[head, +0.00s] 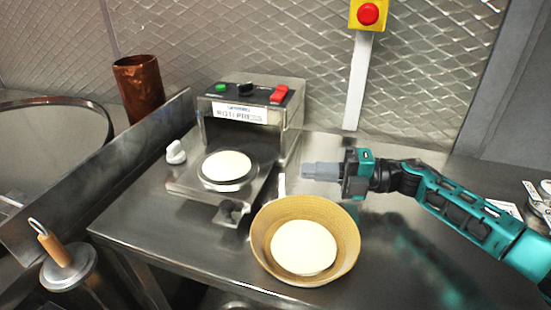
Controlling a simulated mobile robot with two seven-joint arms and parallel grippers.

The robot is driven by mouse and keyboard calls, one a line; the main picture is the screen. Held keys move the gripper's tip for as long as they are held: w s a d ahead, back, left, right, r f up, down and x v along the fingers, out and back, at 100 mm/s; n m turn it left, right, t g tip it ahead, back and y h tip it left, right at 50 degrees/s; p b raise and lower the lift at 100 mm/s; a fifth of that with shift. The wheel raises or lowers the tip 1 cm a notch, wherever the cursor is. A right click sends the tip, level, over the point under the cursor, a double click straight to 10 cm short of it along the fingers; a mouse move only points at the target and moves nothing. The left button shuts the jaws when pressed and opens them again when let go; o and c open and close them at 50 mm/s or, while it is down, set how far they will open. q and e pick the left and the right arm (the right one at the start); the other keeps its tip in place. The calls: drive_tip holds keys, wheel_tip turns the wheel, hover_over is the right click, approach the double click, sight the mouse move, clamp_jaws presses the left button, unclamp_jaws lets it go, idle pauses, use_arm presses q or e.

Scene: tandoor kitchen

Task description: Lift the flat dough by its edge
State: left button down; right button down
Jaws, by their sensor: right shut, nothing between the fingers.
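A flat white round of dough (227,166) lies on the round plate of the roti press (246,113). A second flat white round (303,247) lies in a tan woven basket (345,258) in front of the press. My right gripper (304,171) comes in from the right, shut and empty, its fingers pointing left. It appears above the counter, behind the basket and to the right of the press plate, apart from both dough rounds. My left gripper is not in view.
A copper cup (138,88) stands at the back left near a metal divider (100,165). A wooden-handled tool (66,262) is at the lower left.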

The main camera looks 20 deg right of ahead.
drive_tip(key=p+x, duration=0.1)
drive_tip(key=x, duration=0.8)
drive_tip(key=shift+a, duration=0.35)
